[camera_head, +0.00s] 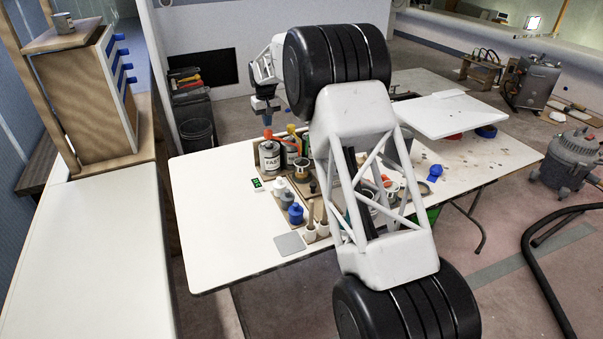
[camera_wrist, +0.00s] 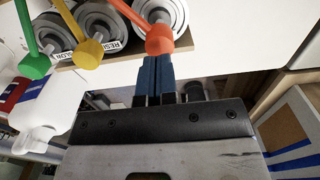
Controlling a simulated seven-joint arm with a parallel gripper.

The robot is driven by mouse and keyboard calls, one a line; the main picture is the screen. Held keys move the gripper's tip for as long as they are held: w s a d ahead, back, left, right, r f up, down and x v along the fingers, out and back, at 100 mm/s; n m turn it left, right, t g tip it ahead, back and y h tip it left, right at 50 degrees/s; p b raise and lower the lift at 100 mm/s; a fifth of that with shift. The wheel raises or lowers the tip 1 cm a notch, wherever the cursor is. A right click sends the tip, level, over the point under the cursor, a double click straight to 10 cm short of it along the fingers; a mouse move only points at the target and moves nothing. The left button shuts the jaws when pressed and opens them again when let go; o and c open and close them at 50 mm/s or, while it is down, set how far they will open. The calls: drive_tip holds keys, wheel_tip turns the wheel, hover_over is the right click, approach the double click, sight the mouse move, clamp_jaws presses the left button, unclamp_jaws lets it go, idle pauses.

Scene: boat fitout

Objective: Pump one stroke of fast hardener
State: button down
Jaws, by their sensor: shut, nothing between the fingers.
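The can labelled FAST (camera_head: 270,160) stands on the white table at the left end of a row of cans, with an orange pump head (camera_head: 267,133) on top. In the wrist view the orange pump head (camera_wrist: 160,40) is at the top centre. My gripper (camera_head: 267,119) points down just above this pump head, its blue fingertips (camera_wrist: 158,72) shut together and empty. In the wrist view the tips meet the edge of the orange head; I cannot tell whether they touch it. The FAST label is out of sight there.
Pumps with a yellow head (camera_wrist: 88,52) and a green head (camera_wrist: 34,66) stand beside the orange one. Cups and small pots, including a blue pot (camera_head: 295,213), stand in front of the cans. The table's left part (camera_head: 210,200) is clear. My arm hides part of the table.

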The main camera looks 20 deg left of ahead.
drive_tip(key=shift+r, duration=0.15)
drive_tip(key=shift+r, duration=1.3)
